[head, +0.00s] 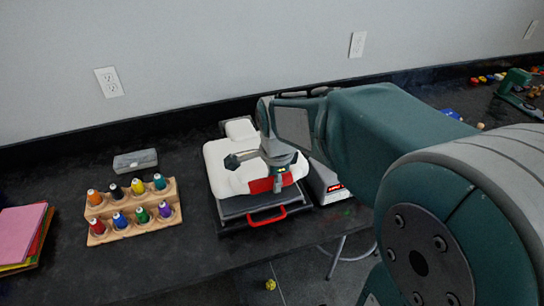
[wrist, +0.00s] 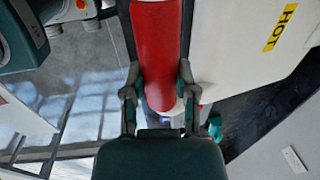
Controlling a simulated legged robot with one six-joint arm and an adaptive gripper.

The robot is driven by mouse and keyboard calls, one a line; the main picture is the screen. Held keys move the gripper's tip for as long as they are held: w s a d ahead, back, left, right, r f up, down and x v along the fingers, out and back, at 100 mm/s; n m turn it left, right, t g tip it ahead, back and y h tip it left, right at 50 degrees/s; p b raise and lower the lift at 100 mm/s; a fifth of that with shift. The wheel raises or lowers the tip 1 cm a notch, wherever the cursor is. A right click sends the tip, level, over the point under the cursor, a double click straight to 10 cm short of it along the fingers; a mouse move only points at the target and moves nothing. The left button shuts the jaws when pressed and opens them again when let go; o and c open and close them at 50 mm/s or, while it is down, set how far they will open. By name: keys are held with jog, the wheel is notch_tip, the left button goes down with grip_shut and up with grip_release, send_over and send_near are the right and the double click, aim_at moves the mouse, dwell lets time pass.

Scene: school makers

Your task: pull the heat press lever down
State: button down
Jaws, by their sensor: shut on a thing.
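The heat press (head: 222,157) stands on the dark counter, with a white upper body over a dark base. Its lever has a thick red grip (head: 261,186) at the front, which also shows as a red bar in the wrist view (wrist: 157,45). My gripper (head: 277,184) reaches down over the front of the press. In the wrist view my gripper (wrist: 159,88) has one finger on each side of the red grip and is shut on it. My gripper and wrist hide part of the press and the grip's right part.
A red drawer-type handle (head: 267,217) sticks out low at the press front. A wooden rack (head: 130,222) of colored bottles, a gray case (head: 135,160) and colored sheets (head: 20,235) lie left. A yellow HOT label (wrist: 281,27) marks the white body. A stool (head: 345,256) stands below the counter.

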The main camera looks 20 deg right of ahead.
notch_tip(320, 180, down, 8)
jog(key=s, duration=0.1)
jog(key=shift+s+r, duration=0.2)
jog(key=shift+s, duration=0.1)
jog(key=shift+c, duration=2)
grip_release()
jog(key=shift+w+r, duration=0.1)
jog(key=shift+r, duration=0.05)
notch_tip(320, 180, up, 12)
jog(key=s, duration=0.1)
jog(key=shift+s, duration=0.2)
